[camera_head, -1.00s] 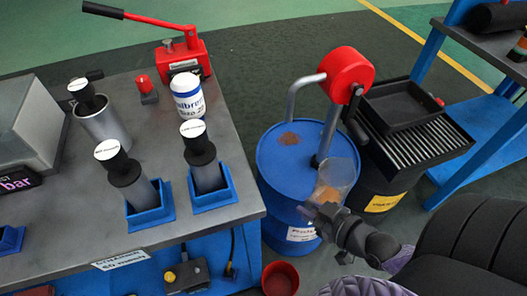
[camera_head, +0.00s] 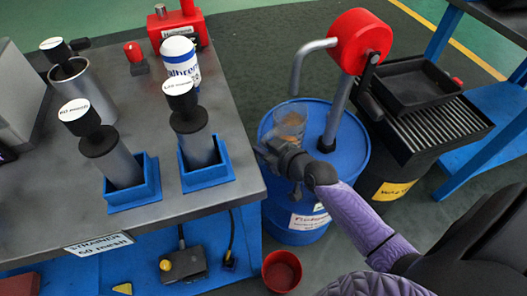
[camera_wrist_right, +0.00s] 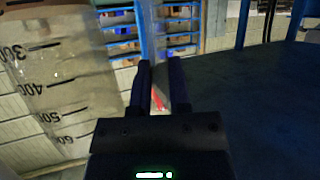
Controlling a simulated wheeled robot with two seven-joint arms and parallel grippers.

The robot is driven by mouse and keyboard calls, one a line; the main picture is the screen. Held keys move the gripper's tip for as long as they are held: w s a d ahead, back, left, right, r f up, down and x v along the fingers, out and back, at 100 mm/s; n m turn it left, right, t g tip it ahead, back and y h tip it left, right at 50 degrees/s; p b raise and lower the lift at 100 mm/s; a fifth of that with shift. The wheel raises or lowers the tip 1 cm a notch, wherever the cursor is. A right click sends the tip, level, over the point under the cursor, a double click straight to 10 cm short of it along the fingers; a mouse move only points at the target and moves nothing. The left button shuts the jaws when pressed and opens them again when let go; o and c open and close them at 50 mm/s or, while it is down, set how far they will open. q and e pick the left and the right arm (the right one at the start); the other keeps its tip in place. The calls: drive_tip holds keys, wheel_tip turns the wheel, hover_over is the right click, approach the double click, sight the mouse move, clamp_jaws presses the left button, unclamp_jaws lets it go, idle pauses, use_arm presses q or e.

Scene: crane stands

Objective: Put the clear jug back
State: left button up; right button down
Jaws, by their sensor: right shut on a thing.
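The clear jug (camera_head: 291,122) is at the left part of the blue drum's top in the head view, below the bent grey spout. Brown shows through it; I cannot tell whether that is its contents or the stain on the drum. My right gripper (camera_head: 268,153) is at the jug's near side, shut on the jug. In the right wrist view the jug's marked wall (camera_wrist_right: 60,85) fills the left, beside the gripper fingers (camera_wrist_right: 160,75). The grip point is hidden, and I cannot tell whether the jug touches the drum. My left gripper is not in view.
The blue drum (camera_head: 340,165) carries a red-headed pump (camera_head: 360,42). The grey bench (camera_head: 225,215) on the left holds strainers in blue holders (camera_head: 208,170) and a white-blue container (camera_head: 180,65). A black tray (camera_head: 415,80) stands right. A red cup (camera_head: 282,270) is on the floor.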

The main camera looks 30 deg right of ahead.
drive_tip(key=c, duration=0.9)
unclamp_jaws()
drive_tip(key=o, duration=0.3)
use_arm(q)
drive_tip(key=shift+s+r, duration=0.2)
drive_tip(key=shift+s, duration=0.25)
use_arm(e)
drive_tip(key=shift+s+r, duration=0.1)
